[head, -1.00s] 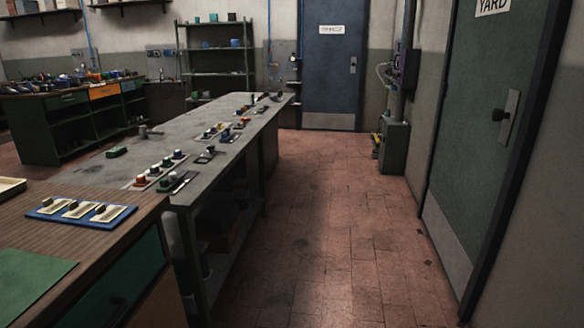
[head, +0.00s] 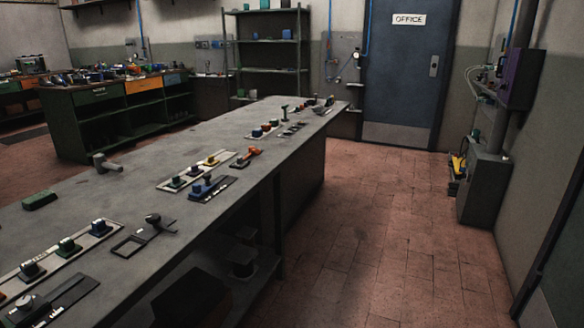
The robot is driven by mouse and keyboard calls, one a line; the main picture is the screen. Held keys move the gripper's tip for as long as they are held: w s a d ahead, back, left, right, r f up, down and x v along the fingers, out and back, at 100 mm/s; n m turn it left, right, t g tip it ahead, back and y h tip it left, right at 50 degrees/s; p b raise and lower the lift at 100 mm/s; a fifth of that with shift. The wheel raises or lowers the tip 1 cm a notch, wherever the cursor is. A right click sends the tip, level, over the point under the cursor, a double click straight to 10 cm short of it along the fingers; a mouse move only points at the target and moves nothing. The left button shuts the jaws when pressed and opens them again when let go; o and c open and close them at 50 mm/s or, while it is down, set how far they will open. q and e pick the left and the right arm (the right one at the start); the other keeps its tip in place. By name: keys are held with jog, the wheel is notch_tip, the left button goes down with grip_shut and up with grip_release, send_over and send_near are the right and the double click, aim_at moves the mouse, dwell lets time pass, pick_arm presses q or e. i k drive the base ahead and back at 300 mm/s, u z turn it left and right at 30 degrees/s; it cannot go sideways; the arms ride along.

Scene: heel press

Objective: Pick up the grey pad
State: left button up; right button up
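No gripper of mine shows in the head view. A long grey workbench (head: 130,205) runs from the near left to the back middle. I cannot tell whether the dark grey piece is the grey pad. Another grey-topped piece (head: 25,303) sits by a dark plate at the near left edge. A dark frame with a lever (head: 143,236) lies to the right of the strip.
Farther strips carry more small coloured pieces (head: 210,161). A green block (head: 40,200) and a grey mallet-like tool (head: 106,163) lie on the bench. Open tiled floor (head: 380,240) lies right of the bench. A grey cabinet (head: 485,187) stands against the right wall, near the blue office door (head: 405,75).

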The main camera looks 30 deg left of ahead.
aim_at(31, 271)
jog(key=i, duration=1.55)
jog(key=u, duration=4.05)
